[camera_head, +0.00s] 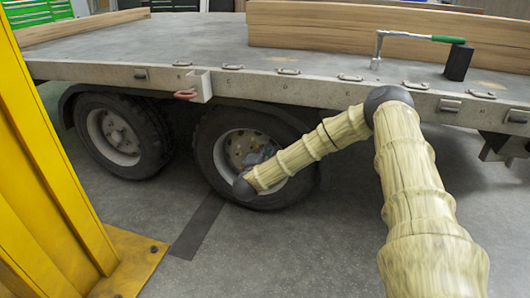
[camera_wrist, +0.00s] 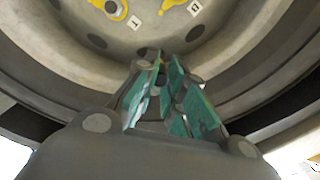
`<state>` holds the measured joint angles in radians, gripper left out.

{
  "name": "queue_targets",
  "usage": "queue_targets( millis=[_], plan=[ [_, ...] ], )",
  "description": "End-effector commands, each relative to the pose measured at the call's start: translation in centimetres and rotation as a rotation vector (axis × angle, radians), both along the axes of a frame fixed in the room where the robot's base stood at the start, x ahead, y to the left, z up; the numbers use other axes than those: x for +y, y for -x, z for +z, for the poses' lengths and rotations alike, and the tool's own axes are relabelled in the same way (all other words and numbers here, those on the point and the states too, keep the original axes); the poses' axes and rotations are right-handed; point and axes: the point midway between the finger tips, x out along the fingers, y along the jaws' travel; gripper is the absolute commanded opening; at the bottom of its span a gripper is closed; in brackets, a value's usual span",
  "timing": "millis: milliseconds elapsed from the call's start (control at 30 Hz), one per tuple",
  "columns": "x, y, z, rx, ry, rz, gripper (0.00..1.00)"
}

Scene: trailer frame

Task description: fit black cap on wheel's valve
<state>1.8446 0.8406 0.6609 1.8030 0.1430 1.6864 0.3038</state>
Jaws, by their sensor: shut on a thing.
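The wheel (camera_head: 236,148) is the right one of two under the trailer, with a black tyre and a pale rim. Its rim (camera_wrist: 120,40) fills the upper part of the wrist view, with dark round holes. My gripper (camera_head: 262,154) reaches into the wheel's rim from the right in the head view. In the wrist view my gripper (camera_wrist: 166,62) has its teal-padded fingers closed together at the tips, close to the rim. The black cap is hidden between the fingertips. The valve cannot be made out clearly; a small yellowish bit shows just beyond the tips.
Yellow lug parts with numbered tags (camera_wrist: 120,10) sit on the rim above the fingers. The trailer bed (camera_head: 200,45) overhangs the wheel. A wrench with a green handle (camera_head: 420,37) and a black block (camera_head: 458,63) are on it. A yellow post (camera_head: 45,160) stands at left.

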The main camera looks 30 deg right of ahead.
Motion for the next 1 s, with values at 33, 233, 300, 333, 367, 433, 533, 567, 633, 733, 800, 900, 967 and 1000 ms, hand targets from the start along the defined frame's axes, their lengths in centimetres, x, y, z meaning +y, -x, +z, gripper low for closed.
queue_targets(
  millis=[33, 233, 300, 333, 367, 433, 533, 567, 633, 733, 800, 900, 967, 1000],
  plan=[
    [0.0, 0.0, 0.0, 0.0, 0.0, 0.0, 0.01],
    [-0.4, -0.3, 0.1, -0.001, 0.001, -0.001, 0.01],
    [-0.5, -0.4, 0.1, -0.001, 0.001, -0.001, 0.01],
    [-0.5, -0.5, 0.1, 0.0, 0.0, 0.0, 0.01],
    [-0.6, -0.5, 0.1, 0.0, 0.0, 0.0, 0.01],
    [-0.7, -0.7, 0.1, 0.0, 0.0, 0.0, 0.01],
    [-0.9, -0.8, 0.0, 0.0, 0.0, 0.0, 0.01],
    [-1.0, -0.9, 0.0, 0.0, 0.0, 0.0, 0.01],
    [-1.2, -1.0, 0.1, -0.001, 0.001, 0.0, 0.01],
    [-1.4, -1.2, 0.1, -0.001, 0.001, -0.001, 0.01],
    [-1.5, -1.3, 0.1, -0.001, 0.001, -0.001, 0.01],
    [-1.7, -1.5, 0.0, -0.001, 0.001, 0.0, 0.01],
    [-1.8, -1.6, 0.0, 0.0, 0.0, 0.0, 0.01],
    [-1.9, -1.6, 0.0, 0.0, 0.0, 0.0, 0.01]
  ],
)
